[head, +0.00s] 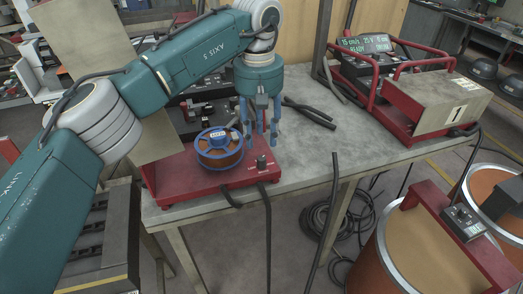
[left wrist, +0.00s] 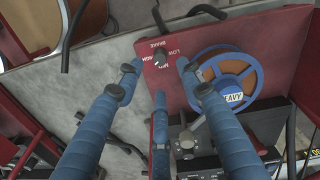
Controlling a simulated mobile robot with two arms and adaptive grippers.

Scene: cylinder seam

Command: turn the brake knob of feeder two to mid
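A red feeder base (head: 215,185) stands at the front left of the grey table, carrying a blue-rimmed spool (head: 219,148) of copper-coloured wire. Its small dark brake knob (head: 261,161) stands at the base's right end. In the left wrist view the knob (left wrist: 162,59) sits among white brake labels, LOW among them; its pointer is too small to read. My left gripper (head: 262,130) hangs above and behind the knob, fingers down. In the left wrist view its blue fingers (left wrist: 158,75) are spread and empty, apart from the knob. My right gripper is not in view.
The spool, labelled HEAVY (left wrist: 232,92), is close beside the right finger. A red-framed machine with a panel marked 1 (head: 458,112) stands at the back right. Black cable ends (head: 312,115) lie on the table. Orange drums (head: 420,245) stand at the front right.

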